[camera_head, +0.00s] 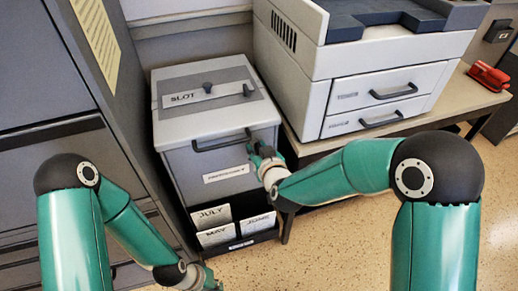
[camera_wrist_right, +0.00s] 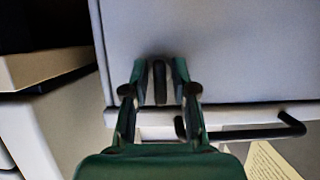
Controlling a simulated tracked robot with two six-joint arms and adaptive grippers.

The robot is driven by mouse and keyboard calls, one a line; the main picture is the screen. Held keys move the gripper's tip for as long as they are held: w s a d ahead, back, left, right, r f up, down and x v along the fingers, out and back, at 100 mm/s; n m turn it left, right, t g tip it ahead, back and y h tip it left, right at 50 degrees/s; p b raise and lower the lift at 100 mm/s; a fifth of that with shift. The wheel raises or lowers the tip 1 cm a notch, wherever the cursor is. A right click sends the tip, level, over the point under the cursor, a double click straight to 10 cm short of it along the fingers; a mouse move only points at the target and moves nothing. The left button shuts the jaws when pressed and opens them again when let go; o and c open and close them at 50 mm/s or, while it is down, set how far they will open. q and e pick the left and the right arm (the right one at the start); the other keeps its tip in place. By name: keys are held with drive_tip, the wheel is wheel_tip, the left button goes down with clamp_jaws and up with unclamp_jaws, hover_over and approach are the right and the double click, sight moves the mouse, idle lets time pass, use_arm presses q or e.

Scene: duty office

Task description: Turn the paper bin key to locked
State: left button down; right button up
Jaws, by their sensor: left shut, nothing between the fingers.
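The paper bin (camera_head: 185,119) is a grey box with a SLOT label and dark knobs on its lid. It has a black handle (camera_head: 221,142) on its front, also in the right wrist view (camera_wrist_right: 262,131). My right gripper (camera_head: 257,152) is at the right side of the bin's front, just below the handle. In the right wrist view its fingers (camera_wrist_right: 160,72) stand apart on either side of a dark upright key (camera_wrist_right: 160,83), with gaps visible. The head view hides the key behind the gripper. My left gripper (camera_head: 211,284) is low at the bottom edge, shut and empty.
A tray with JULY, MAY and JUNE cards (camera_head: 216,236) is below the bin. A printer (camera_head: 350,85) stands on a table at the right, with a red stapler (camera_head: 487,76). A dark cabinet (camera_head: 55,100) stands close on the left. Speckled floor (camera_head: 330,250) is clear in front.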

clamp_jaws()
